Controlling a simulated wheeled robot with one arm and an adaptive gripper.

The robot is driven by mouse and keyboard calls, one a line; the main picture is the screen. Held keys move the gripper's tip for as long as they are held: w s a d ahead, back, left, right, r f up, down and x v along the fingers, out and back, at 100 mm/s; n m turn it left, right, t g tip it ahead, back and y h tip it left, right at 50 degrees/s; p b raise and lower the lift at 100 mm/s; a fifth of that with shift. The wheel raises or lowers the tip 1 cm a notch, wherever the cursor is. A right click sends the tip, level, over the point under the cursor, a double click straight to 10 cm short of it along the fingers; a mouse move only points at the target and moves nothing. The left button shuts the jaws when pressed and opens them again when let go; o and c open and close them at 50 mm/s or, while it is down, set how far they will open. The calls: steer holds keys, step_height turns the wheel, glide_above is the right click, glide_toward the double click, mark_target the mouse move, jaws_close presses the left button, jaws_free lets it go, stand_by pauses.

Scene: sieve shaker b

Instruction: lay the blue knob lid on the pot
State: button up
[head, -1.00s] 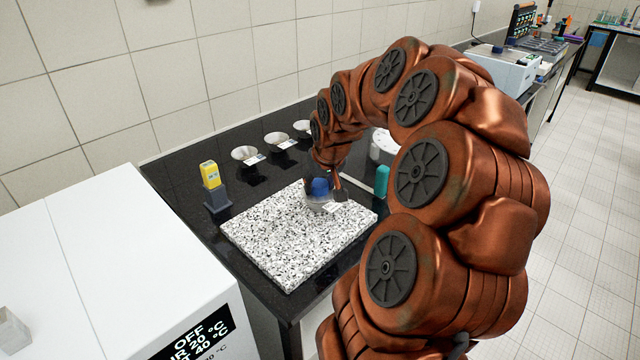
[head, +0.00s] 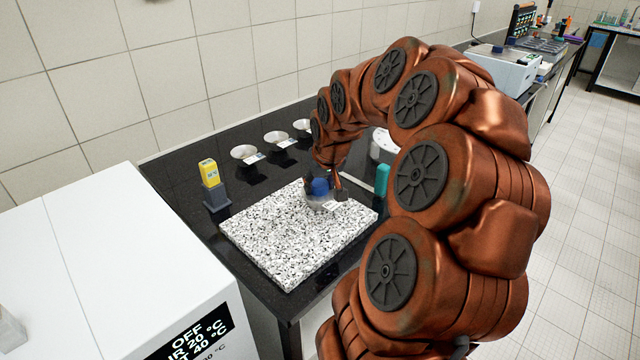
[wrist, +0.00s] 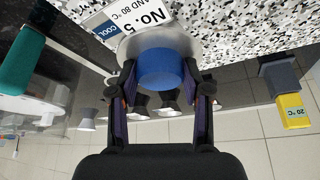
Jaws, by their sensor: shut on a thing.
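The blue knob (wrist: 162,68) of the lid is between my gripper's two fingers in the wrist view. My gripper (wrist: 160,76) is shut on this knob. A grey metal round shape (wrist: 145,42) shows beyond the knob; I cannot tell where the lid ends and the pot begins. In the head view the blue knob (head: 320,186) is under my gripper (head: 325,187), right above the grey pot (head: 318,203). The pot stands on the speckled slab and bears a white label. Whether the lid touches the pot's rim is hidden.
The speckled stone slab (head: 280,245) lies on a black bench. A yellow device in a dark holder (head: 214,190) stands left of it. Several small metal bowls (head: 244,153) line the back. A teal block (head: 382,180) stands right. A white cabinet (head: 90,260) is at front left.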

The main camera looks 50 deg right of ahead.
steer(key=o, duration=1.1)
steer(key=shift+r, duration=0.15)
steer(key=shift+r+p, duration=0.6)
steer(key=shift+r, duration=2.75)
